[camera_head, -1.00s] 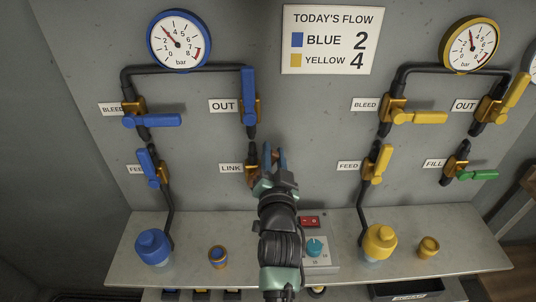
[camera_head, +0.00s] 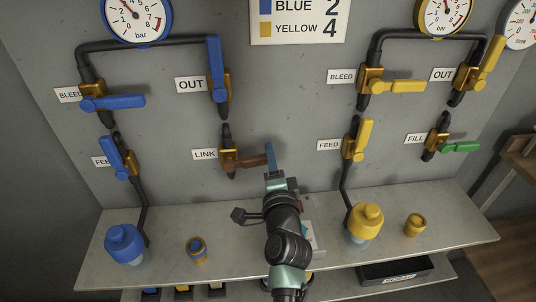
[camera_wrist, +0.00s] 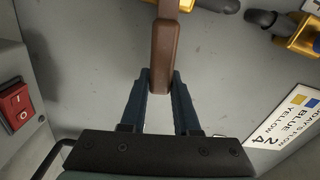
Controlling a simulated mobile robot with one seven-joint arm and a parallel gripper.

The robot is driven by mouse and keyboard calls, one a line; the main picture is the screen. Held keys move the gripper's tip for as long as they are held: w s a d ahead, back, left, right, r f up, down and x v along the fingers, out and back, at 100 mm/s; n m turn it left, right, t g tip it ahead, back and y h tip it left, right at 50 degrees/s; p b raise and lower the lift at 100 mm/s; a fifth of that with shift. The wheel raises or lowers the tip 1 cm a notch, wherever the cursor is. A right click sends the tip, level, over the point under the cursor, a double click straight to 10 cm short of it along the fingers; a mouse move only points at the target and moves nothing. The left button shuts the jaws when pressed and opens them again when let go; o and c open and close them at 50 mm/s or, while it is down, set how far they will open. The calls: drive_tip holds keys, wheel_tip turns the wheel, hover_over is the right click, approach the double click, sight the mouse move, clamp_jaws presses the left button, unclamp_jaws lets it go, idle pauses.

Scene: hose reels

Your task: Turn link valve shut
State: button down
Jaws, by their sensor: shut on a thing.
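The link valve (camera_head: 229,160) is a brass body on a short dark vertical pipe, right of the LINK label (camera_head: 205,154). Its brown handle (camera_head: 252,160) points right, nearly level and crosswise to the pipe. My gripper (camera_head: 269,156) is at the handle's outer end. In the wrist view the brown handle (camera_wrist: 164,50) comes down between the two dark fingers of my gripper (camera_wrist: 162,78), which are shut on its end. The brass body is cut off at the top of that view.
Blue bleed (camera_head: 115,102), out (camera_head: 216,70) and feed (camera_head: 119,158) valves are on the left; yellow ones and a green-handled fill valve (camera_head: 459,147) are on the right. A shelf (camera_head: 165,268) below holds blue and yellow bottles. A red switch (camera_wrist: 15,105) is near my wrist.

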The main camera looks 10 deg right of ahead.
drive_tip(key=shift+d+f+m+b, duration=0.1)
drive_tip(key=shift+f+m+b, duration=0.2)
drive_tip(key=shift+f+m, duration=0.6)
drive_tip(key=c, duration=0.6)
unclamp_jaws()
drive_tip(key=shift+c, duration=0.2)
drive_tip(key=shift+s, duration=0.1)
drive_tip(key=s+p, duration=0.1)
drive_tip(key=s, duration=1.1)
drive_tip(key=shift+s, duration=0.4)
